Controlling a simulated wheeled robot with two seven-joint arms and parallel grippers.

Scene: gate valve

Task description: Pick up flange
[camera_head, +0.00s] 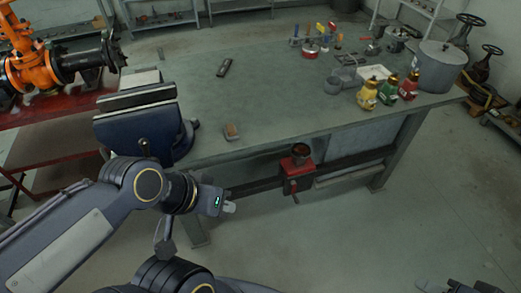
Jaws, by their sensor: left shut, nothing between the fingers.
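I cannot tell whether this is the task's flange; no loose flange is clear in view. My left gripper (229,208) is shut and empty, in front of the workbench's front edge and below its top. It is well apart from the valve and touches nothing that I can see. My right gripper is not in view.
A blue vise (140,127) sits at the workbench's (270,100) left corner. Yellow, green and red bottles (367,94) and a grey pot (441,66) stand at its right. A red-brown device (297,170) is at the front edge. The bench's middle is mostly clear.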

